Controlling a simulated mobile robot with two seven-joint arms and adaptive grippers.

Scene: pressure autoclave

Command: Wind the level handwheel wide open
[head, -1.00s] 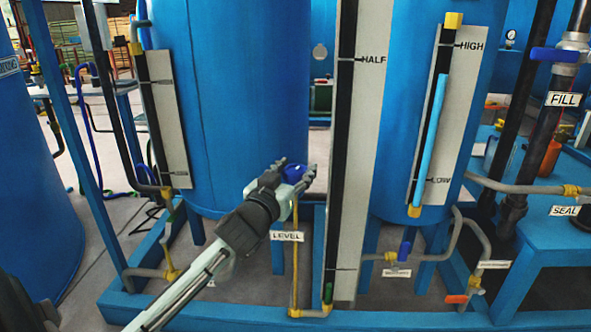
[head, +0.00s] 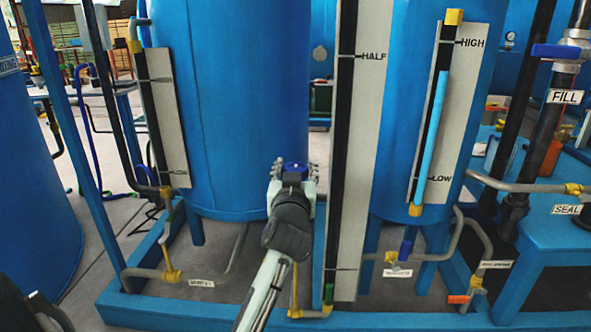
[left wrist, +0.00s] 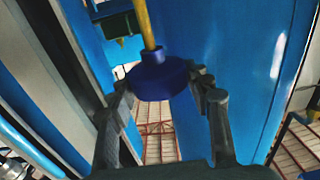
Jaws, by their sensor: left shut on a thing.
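The level handwheel is a small dark blue wheel (head: 292,166) in front of the left blue tank, low beside the tall gauge board. In the left wrist view the wheel (left wrist: 158,78) sits on a yellow stem between the two fingers. My left gripper (head: 293,172) is shut on it, with one finger at each side of its rim; its fingers (left wrist: 163,85) also show in the left wrist view. The gripper and wrist hide part of the wheel, and the LEVEL label is hidden behind my arm. My right gripper is not in view.
The tall gauge board marked HALF (head: 357,200) stands close to the right of the gripper. The left tank (head: 230,100) is just behind. A blue base frame (head: 200,308) runs along the floor. A gauge marked HIGH and LOW (head: 450,110) is further right.

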